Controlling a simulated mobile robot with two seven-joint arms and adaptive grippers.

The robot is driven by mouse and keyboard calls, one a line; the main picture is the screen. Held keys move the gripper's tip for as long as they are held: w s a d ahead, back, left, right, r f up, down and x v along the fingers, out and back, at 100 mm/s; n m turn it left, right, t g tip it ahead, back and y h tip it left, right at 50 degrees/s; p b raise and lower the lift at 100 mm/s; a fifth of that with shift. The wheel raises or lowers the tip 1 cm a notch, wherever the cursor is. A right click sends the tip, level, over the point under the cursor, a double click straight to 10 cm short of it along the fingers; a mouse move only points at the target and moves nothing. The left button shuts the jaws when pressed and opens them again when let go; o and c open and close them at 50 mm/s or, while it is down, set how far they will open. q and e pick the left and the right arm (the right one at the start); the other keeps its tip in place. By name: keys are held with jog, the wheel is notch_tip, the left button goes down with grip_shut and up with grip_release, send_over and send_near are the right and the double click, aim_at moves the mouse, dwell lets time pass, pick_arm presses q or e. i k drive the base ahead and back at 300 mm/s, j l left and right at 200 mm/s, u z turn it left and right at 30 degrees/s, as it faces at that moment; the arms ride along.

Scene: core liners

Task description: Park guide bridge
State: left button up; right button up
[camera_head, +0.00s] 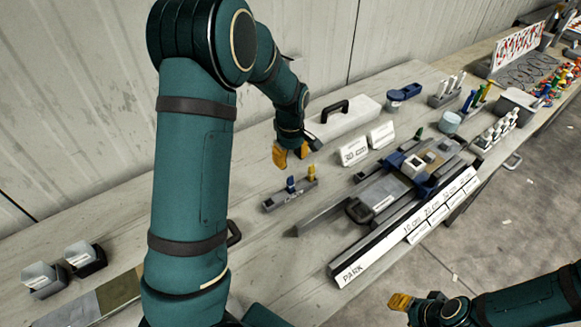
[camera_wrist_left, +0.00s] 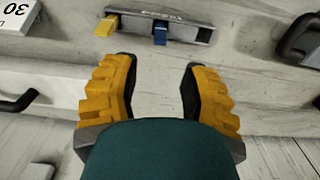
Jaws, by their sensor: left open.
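A long channel fixture (camera_head: 322,215) lies on the bench, with a white strip along its front lettered PARK (camera_head: 352,272) at the near left end and distances farther along. A dark blue bridge-like piece with a pale block (camera_head: 413,167) straddles it toward the far end; I take this as the guide bridge. A grey piece with a black loop handle (camera_head: 358,211) sits nearer the PARK end. My left gripper (camera_head: 291,154) is open and empty, left of the fixture and apart from it; its fingers show in the left wrist view (camera_wrist_left: 160,95). My right gripper (camera_head: 402,302) shows only partly at the bottom.
A small holder (camera_head: 290,199) with blue and yellow pegs stands just below my left gripper. A white case with a black handle (camera_head: 343,118) and white label cards (camera_head: 354,151) stand behind. Racks and tools fill the far right.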

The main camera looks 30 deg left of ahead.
aim_at(413, 166)
jog(key=k+l, duration=0.8)
jog(key=k, duration=0.05)
